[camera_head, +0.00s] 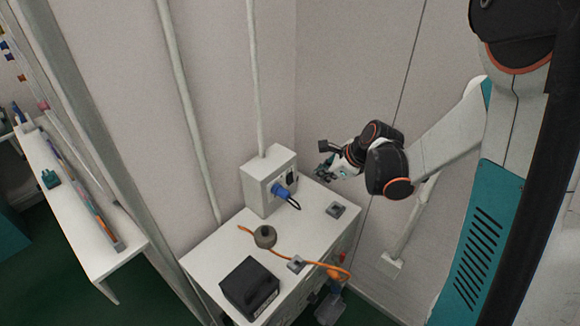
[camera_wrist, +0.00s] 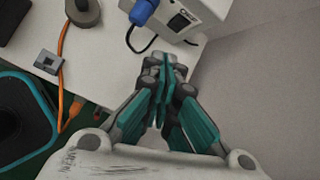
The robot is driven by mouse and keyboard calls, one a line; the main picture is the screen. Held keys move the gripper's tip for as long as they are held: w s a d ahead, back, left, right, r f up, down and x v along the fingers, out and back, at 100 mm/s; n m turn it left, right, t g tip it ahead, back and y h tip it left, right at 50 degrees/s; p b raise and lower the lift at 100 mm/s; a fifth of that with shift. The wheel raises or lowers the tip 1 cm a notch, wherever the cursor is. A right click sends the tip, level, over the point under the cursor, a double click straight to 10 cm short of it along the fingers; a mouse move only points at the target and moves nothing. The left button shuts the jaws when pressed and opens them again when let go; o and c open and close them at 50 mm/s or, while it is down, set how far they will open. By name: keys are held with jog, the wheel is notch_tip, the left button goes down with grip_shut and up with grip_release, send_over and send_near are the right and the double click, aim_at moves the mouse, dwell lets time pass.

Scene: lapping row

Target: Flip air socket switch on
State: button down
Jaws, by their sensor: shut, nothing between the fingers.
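A white socket box (camera_head: 262,186) stands at the back of the white cabinet top, with a pipe rising from it. A blue plug (camera_head: 281,193) with a black cable loop sits on its front. A dark switch (camera_head: 291,177) is on the same face, right of the plug. In the wrist view the switch (camera_wrist: 180,22) is at the top, beside the blue plug (camera_wrist: 143,12). My gripper (camera_head: 325,172) is to the right of the box, apart from it. In the wrist view its teal fingers (camera_wrist: 163,66) are closed together and empty, below the switch. I cannot tell the switch's position.
The cabinet top (camera_head: 218,254) also bears a black box (camera_head: 249,287), a round grey-brown object (camera_head: 265,237), an orange cable (camera_head: 315,268) and small grey blocks (camera_head: 335,210). Walls stand close behind and right. A narrow white bench (camera_head: 88,240) is at left.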

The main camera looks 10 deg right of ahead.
aim_at(290, 179)
jog(key=w+a+f+m+b, duration=0.2)
jog(key=w+f, duration=0.3)
jog(key=f, duration=0.2)
jog(key=w+a+f+m+b, duration=0.2)
jog(key=w+f+b, duration=0.1)
jog(key=w+f, duration=0.2)
jog(key=shift+f+y, duration=0.3)
jog(key=shift+f, duration=0.7)
jog(key=shift+a, duration=0.1)
jog(key=shift+w+a+f+b, duration=0.3)
jog(key=shift+w+f+b, duration=0.1)
jog(key=shift+f+b, duration=0.2)
jog(key=shift+r, duration=0.15)
